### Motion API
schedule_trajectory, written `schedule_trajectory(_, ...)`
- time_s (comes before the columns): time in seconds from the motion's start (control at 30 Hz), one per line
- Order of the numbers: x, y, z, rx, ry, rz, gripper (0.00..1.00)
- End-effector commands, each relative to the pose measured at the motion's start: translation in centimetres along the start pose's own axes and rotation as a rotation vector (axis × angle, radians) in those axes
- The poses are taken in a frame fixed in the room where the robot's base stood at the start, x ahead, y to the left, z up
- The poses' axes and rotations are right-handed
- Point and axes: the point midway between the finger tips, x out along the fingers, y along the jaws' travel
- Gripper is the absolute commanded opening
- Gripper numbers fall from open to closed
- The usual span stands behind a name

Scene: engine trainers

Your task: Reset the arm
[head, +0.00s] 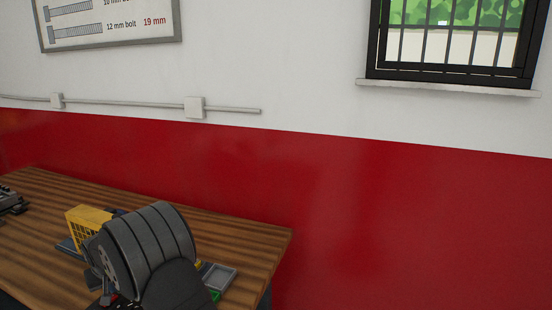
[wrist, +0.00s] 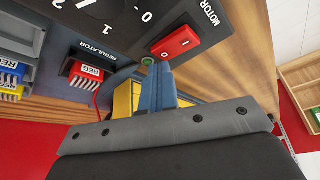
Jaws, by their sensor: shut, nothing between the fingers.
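My gripper (wrist: 158,78) shows in the wrist view as two blue fingers pressed together, shut and empty. The fingertips are in front of a dark grey panel (wrist: 120,22), close to a small green round part (wrist: 148,61) on its edge. I cannot tell whether they touch it. I cannot make out my gripper in the head view.
In the wrist view, a red REG plug (wrist: 88,73) with a red cable sits beside the panel. In the head view, a yellow grille (head: 86,228) and a grey tray (head: 218,277) are on the wooden bench (head: 240,235).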

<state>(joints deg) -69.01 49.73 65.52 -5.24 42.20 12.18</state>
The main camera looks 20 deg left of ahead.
Motion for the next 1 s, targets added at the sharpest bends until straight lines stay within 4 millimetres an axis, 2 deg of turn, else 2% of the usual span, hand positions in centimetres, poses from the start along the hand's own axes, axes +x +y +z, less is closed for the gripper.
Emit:
schedule_trajectory(0.43, -8.0, 0.0, -3.4, 0.002, 0.003, -0.001, 0.0)
schedule_trajectory(1.0, -10.1, 0.2, 1.3, 0.474, -0.118, 0.029, 0.0)
